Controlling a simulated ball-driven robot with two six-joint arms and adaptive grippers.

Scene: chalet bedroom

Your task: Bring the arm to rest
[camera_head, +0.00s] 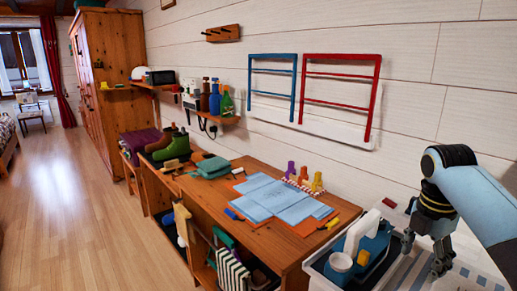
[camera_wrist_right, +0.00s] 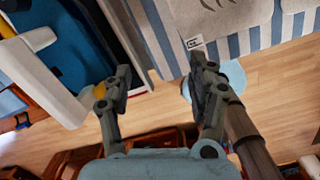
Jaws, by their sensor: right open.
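My right arm comes in from the right edge of the head view, light blue with black joints. Its gripper (camera_head: 441,262) points down beside a white tray and above a striped cloth. In the right wrist view the two fingers of the right gripper (camera_wrist_right: 160,88) stand apart with nothing between them. Wooden floor shows beyond the gap between them. My left gripper is in neither view.
A white tray (camera_head: 312,265) holds a blue caddy (camera_head: 372,248) with a white handle and a white cup (camera_head: 340,262). A striped cloth (camera_head: 415,275) lies right of it. A wooden desk (camera_head: 250,232) with blue papers stands along the wall. Floor (camera_head: 75,200) at left is clear.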

